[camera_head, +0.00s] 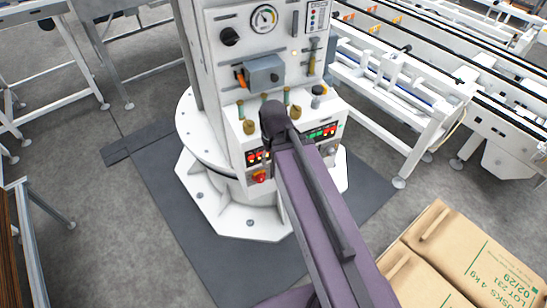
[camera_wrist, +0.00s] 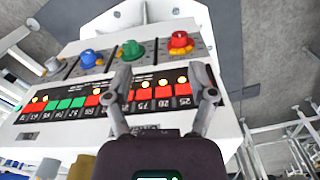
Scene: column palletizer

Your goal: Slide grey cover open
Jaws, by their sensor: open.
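The grey cover (camera_head: 263,74) is a small blue-grey box on the front of the white column's panel, below the gauge, in the head view. An orange part shows at its left edge. I cannot make it out in the wrist view. My gripper (camera_wrist: 160,74) is open and empty in the wrist view, its two fingers apart in front of a row of red and green lit buttons (camera_wrist: 78,102). In the head view my dark wrist and purple arm reach to the lower panel, below the cover, and hide the fingers.
Blue (camera_wrist: 90,58), green (camera_wrist: 131,49) and red (camera_wrist: 179,42) knobs lie beyond the buttons in the wrist view. Brass valves (camera_head: 295,111) stand on the ledge below the cover. Cardboard boxes (camera_head: 480,262) lie at lower right; a conveyor (camera_head: 400,95) runs behind them.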

